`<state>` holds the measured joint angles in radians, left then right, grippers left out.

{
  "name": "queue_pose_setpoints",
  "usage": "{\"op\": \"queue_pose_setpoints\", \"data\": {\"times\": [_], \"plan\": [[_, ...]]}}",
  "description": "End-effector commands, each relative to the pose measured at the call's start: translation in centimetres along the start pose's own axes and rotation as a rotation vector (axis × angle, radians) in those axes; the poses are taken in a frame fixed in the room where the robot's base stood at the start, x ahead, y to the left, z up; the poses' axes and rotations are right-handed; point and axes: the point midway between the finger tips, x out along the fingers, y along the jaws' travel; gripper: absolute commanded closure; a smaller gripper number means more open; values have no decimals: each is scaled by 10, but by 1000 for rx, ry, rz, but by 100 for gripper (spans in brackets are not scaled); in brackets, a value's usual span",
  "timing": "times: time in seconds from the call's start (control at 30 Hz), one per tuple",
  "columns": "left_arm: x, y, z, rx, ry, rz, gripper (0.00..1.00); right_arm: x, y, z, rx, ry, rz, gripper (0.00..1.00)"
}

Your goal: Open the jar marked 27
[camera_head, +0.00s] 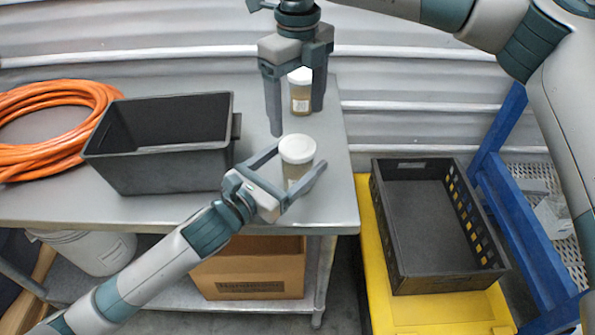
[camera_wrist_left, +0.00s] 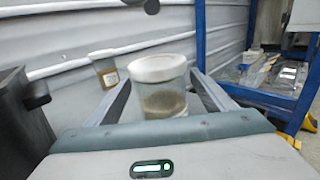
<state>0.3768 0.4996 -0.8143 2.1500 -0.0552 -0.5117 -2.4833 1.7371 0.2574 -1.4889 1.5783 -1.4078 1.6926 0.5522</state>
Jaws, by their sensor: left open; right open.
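A near jar (camera_head: 298,150) with a white lid and brownish contents stands on the table's right part. It also shows in the left wrist view (camera_wrist_left: 160,88); no number is readable on it. My left gripper (camera_head: 298,172) is open with its fingers on either side of this jar; I cannot tell whether they touch it. A far jar (camera_head: 300,92) with a white lid and a pale label stands behind it; it also shows in the left wrist view (camera_wrist_left: 106,66), its label too blurred to read surely.
A black bin (camera_head: 160,172) stands left of the jars, with a coiled orange hose (camera_head: 100,95) beyond it. A black crate (camera_head: 430,285) sits on a yellow surface at right, beside a blue frame (camera_head: 500,125). A cardboard box (camera_head: 250,275) is below the table.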

Motion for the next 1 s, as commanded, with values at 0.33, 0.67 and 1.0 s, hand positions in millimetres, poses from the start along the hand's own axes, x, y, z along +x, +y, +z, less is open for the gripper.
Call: {"op": "queue_pose_setpoints", "data": {"times": [0.33, 0.67, 1.0], "plan": [[5, 0, 0, -1, 0, -1, 24, 0, 0, 0, 0, 0, 0, 25], [5, 0, 0, -1, 0, -1, 86, 0, 0, 0, 0, 0, 0, 25], [5, 0, 0, -1, 0, -1, 100, 0, 0, 0, 87, 0, 0, 25]]}}
